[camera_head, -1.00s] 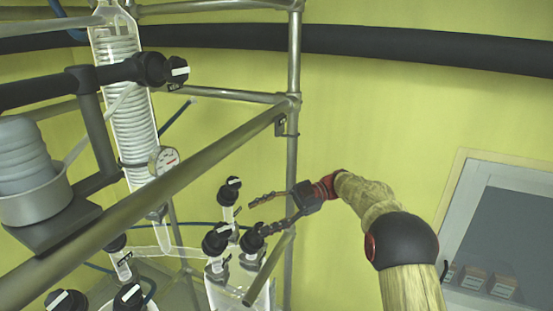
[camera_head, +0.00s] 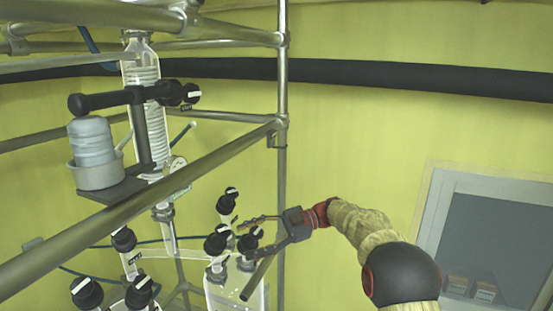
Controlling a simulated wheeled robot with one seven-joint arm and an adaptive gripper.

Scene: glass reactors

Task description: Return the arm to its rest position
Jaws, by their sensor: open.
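My arm (camera_head: 365,228) reaches in from the lower right, its forearm in a tan sleeve with a black round joint. The fingertips appear close to the black-capped valves (camera_head: 217,240) on top of a glass reactor vessel (camera_head: 232,292). I cannot tell from this view whether they touch.
A metal pipe frame (camera_head: 283,130) stands around the glassware. A glass coil condenser (camera_head: 150,110) and a grey container on a shelf (camera_head: 92,150) are at the left. A grey-framed window (camera_head: 490,240) is at the right.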

